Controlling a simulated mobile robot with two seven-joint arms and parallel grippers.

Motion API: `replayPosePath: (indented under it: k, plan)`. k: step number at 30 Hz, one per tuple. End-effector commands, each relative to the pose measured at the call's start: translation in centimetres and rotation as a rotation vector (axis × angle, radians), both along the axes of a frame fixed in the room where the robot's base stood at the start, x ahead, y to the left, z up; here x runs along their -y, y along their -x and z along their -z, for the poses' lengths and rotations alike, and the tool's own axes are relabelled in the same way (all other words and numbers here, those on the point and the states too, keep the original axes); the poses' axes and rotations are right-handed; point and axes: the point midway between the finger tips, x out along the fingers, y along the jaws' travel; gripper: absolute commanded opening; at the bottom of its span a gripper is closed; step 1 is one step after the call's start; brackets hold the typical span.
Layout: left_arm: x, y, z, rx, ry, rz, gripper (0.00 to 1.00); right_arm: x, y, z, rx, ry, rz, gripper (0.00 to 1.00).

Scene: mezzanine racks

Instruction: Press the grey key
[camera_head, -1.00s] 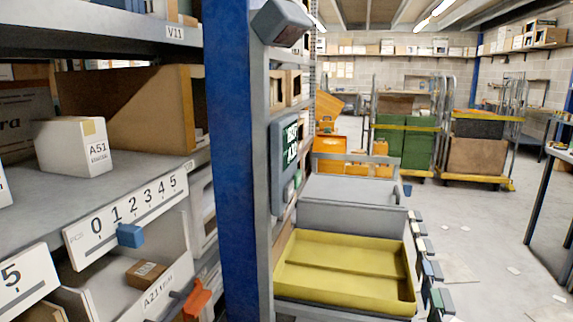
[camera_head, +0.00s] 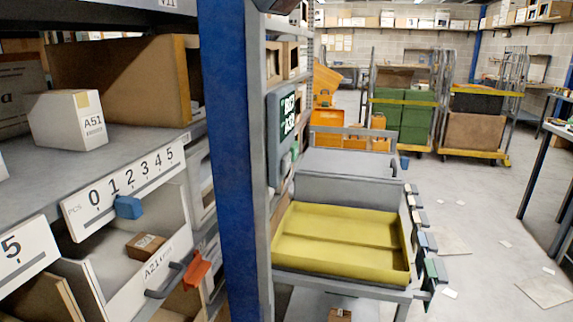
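I cannot make out a clearly grey key. A dark grey terminal (camera_head: 281,135) with white writing on a green screen is fixed to the upright right of the blue post, and a small pale green part shows at its right side. A row of small coloured tabs (camera_head: 430,262) runs along the right edge of the cart; they look white, blue, green and dark, and are too small to tell if any is a key. Neither of my grippers is in view.
A blue post (camera_head: 232,160) stands before the shelves. On the left, a shelf holds a white box (camera_head: 67,119), with a 0–5 scale and blue slider (camera_head: 128,207) on its edge. A yellow tray (camera_head: 342,236) sits on the cart. Open floor lies right.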

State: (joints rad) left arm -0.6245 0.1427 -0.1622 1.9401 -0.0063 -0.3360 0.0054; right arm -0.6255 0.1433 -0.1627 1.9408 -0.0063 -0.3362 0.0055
Motion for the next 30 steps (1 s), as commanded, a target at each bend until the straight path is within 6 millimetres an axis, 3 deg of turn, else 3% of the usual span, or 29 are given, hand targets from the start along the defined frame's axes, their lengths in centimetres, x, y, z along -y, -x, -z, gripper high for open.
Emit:
replayPosePath:
  k: [11,30]
  plan:
    - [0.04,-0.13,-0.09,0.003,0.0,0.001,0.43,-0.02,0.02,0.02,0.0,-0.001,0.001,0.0]
    - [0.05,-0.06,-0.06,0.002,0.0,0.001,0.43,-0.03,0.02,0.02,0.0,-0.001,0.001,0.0]
